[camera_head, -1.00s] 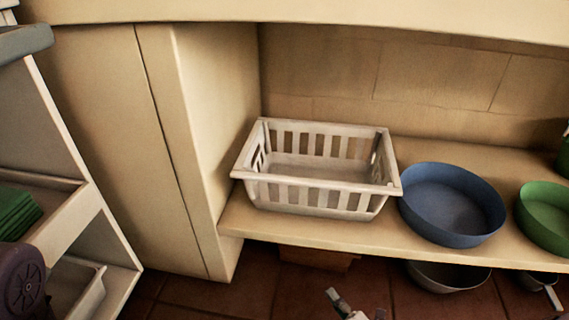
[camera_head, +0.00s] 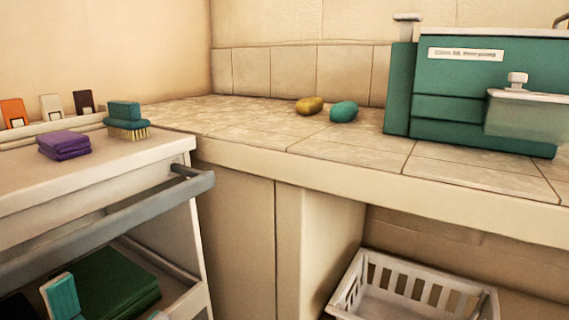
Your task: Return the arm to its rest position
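Neither of my grippers and neither of my arms shows in the head view, so I cannot see their pose or whether they hold anything. The view takes in a tiled counter (camera_head: 250,117), a white cart (camera_head: 170,160) at the left and a white slatted basket (camera_head: 415,290) on the shelf under the counter. The basket is cut off by the bottom edge of the picture, and what I see of its inside looks empty.
A purple folded cloth (camera_head: 64,144) and a teal brush (camera_head: 126,121) sit on the cart. Its grey handle (camera_head: 110,228) juts toward the counter.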

